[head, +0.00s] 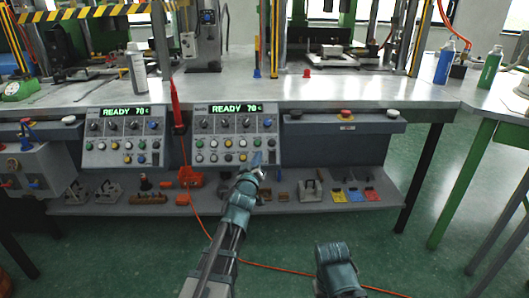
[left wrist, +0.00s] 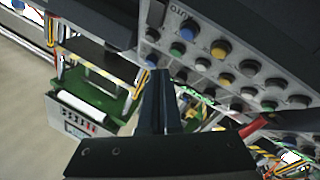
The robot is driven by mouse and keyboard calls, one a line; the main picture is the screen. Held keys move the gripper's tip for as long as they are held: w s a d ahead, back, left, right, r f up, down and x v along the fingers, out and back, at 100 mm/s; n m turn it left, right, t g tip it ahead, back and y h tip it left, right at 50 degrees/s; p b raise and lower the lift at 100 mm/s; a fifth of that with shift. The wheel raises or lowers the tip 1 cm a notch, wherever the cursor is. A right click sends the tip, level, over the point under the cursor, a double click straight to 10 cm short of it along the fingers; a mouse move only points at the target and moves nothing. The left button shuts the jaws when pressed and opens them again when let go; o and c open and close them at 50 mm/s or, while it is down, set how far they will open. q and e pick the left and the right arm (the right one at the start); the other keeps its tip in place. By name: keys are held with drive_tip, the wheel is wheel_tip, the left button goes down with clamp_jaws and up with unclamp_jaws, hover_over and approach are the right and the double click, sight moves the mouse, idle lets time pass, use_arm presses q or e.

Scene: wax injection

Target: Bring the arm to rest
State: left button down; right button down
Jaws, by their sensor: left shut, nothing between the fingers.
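My left gripper (head: 256,161) is in front of the right-hand control panel (head: 236,135), at the panel's lower right. In the left wrist view its two dark fingers (left wrist: 159,75) lie together, shut with nothing held, and the panel's knobs and buttons (left wrist: 222,50) show beyond the tips. I cannot tell whether the fingertips touch the panel. A part of my right arm (head: 337,263) shows at the bottom of the head view. My right gripper does not show.
A second control panel (head: 124,137) is at the left; both displays read READY 70. The long workbench (head: 330,92) has a low shelf (head: 310,204) with tools. A red-orange cable (head: 203,222) runs down to the green floor. A side table (head: 485,97) holds bottles.

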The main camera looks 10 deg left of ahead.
use_arm(q)
drive_tip(key=s+d+f+m+g, duration=0.2)
drive_tip(key=s+d+f+g, duration=0.3)
drive_tip(key=s+f, duration=0.3)
drive_tip(key=s+d+f+m+g, duration=0.3)
drive_tip(key=s+d+f+g, duration=0.25)
drive_tip(key=f, duration=0.45)
drive_tip(key=s+d+f+m+g, duration=0.3)
drive_tip(key=s+g, duration=0.1)
drive_tip(key=s, duration=0.6)
drive_tip(key=s+d+f+m+g, duration=0.25)
drive_tip(key=s+g, duration=0.25)
drive_tip(key=s, duration=0.6)
wheel_tip(320, 180, up, 39)
drive_tip(key=p, duration=3.8)
drive_tip(key=shift+w+f, duration=0.2)
drive_tip(key=shift+w, duration=0.05)
